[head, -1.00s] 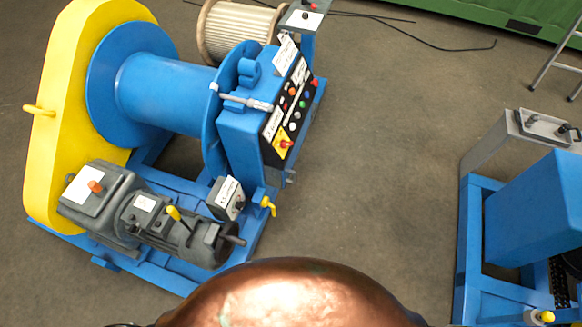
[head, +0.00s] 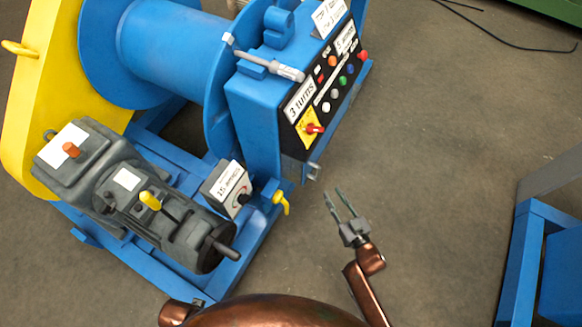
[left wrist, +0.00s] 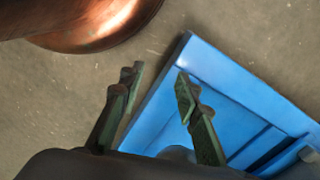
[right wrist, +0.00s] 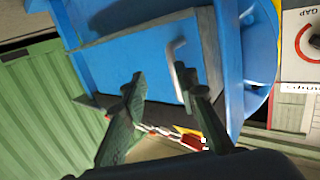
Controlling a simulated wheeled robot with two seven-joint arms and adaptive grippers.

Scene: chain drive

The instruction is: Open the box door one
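The box is the blue cabinet (head: 255,115) with the black control panel, beside the blue drum. A small grey metal handle (head: 313,172) shows at its lower right side in the head view. In the right wrist view the bent handle (right wrist: 174,62) stands out from a blue face (right wrist: 130,60), which looks like the door and appears shut. My right gripper (head: 334,194) is open and empty, just short of the handle. In its wrist view (right wrist: 160,82) the handle lies at the right fingertip, partly hidden; contact cannot be told. My left gripper (left wrist: 156,80) is open and empty above a blue frame.
A motor and gearbox (head: 140,190) and a small dial box (head: 226,190) sit on the blue base left of my right gripper. A yellow lever (head: 281,202) juts out close by. Another blue frame (head: 520,265) stands at right. Floor (head: 440,150) between is clear.

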